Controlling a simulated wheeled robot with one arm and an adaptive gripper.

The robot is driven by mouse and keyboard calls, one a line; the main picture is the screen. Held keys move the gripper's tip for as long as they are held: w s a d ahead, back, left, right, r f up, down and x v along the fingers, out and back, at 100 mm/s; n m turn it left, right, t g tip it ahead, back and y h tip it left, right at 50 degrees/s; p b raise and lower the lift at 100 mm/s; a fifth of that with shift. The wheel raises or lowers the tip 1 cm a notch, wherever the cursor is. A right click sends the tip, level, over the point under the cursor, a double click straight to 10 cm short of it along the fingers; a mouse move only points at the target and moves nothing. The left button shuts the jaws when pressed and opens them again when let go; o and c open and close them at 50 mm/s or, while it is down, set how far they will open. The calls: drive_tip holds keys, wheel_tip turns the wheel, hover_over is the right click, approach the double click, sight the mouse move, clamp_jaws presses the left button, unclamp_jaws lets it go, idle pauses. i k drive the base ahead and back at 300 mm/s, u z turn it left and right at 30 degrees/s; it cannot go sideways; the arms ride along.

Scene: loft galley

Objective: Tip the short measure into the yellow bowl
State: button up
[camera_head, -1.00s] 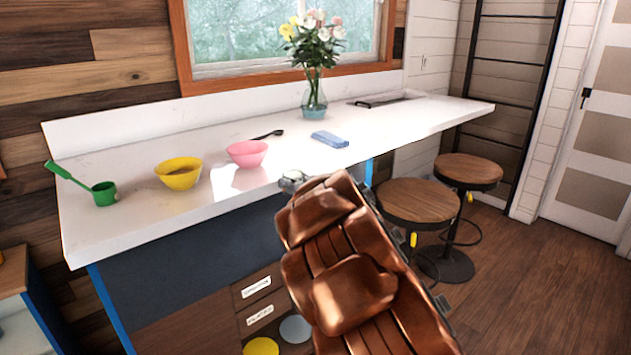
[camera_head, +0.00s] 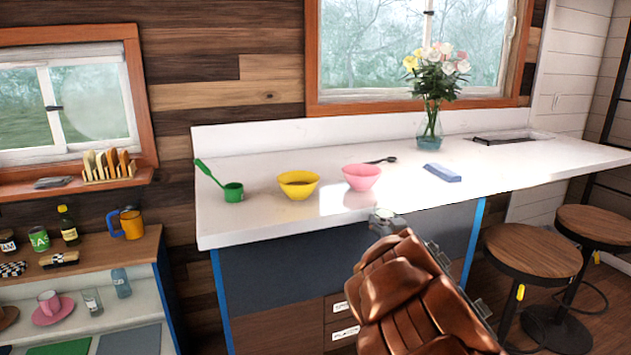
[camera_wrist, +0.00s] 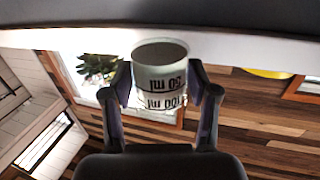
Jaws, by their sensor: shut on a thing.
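The short measure (camera_wrist: 160,72) is a whitish cup with dark 50 ml and 100 ml marks, which read upside down in the wrist view. My gripper (camera_wrist: 161,84) is shut on it, with one finger on each side. The measure's contents cannot be made out. The yellow bowl (camera_head: 298,185) stands on the white counter in the head view, with something brownish inside. A yellow edge, probably this bowl (camera_wrist: 267,74), shows at the right of the wrist view. In the head view my gripper is mostly hidden behind my copper-coloured arm, in front of the counter's edge.
On the counter (camera_head: 270,224), a green long-handled cup (camera_head: 233,192) stands left of the yellow bowl and a pink bowl (camera_head: 361,178) right of it. A dark spoon (camera_head: 382,160), a blue cloth (camera_head: 442,173) and a flower vase (camera_head: 429,125) are further right. Stools (camera_head: 532,250) stand at the right.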

sight(298, 184)
drive_tip(key=z, duration=1.35)
drive_tip(key=k, duration=0.4)
drive_tip(key=u, duration=2.05)
